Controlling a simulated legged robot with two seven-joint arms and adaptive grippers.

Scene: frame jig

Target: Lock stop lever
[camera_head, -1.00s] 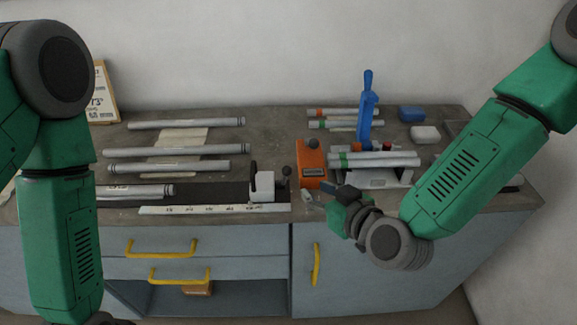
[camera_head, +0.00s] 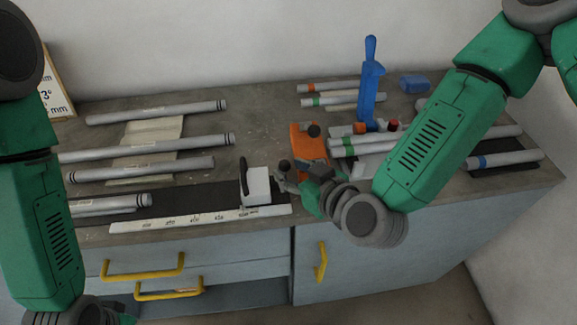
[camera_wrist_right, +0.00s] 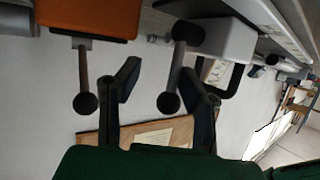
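The white stop block (camera_head: 257,186) sits at the right end of the dark rail behind the ruler. Its stop lever, with a dark ball knob (camera_head: 284,166), stands at the block's right side. In the right wrist view the stop lever's knob (camera_wrist_right: 168,102) lies between the two fingers of my right gripper (camera_wrist_right: 160,75), which are apart; contact cannot be told. In the head view my right gripper (camera_head: 296,178) is just right of the block. My left arm hangs at the left, its fingers out of view.
An orange box (camera_head: 308,148) with its own ball-knob lever (camera_wrist_right: 86,103) is close beside the right gripper. A ruler (camera_head: 200,219) lies along the front edge.

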